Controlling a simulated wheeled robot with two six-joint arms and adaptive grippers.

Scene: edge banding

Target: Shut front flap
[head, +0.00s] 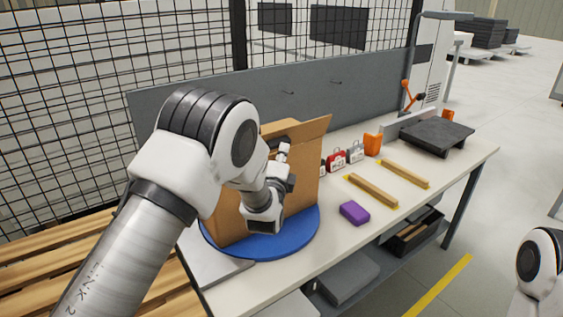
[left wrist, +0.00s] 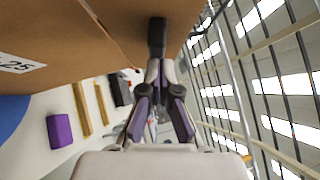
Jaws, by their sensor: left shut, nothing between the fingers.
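A brown cardboard box (head: 305,176) stands upright on a round blue turntable (head: 300,240) on the workbench. A flap (head: 301,127) sticks out at the box's top right. My left arm crosses in front of the box and hides much of it. My left gripper (head: 284,148) is shut and empty at the top of the box. In the left wrist view the shut fingers (left wrist: 157,38) lie along the cardboard (left wrist: 90,45); I cannot tell if they touch it. A white label (left wrist: 18,64) shows on the box there. My right gripper is out of view.
A purple block (head: 354,212) and two yellowish strips (head: 372,190) lie right of the turntable. Small red and grey cases, an orange holder (head: 373,144) and a dark slab (head: 436,134) stand farther back. A grey panel (head: 200,108) and mesh fence are behind.

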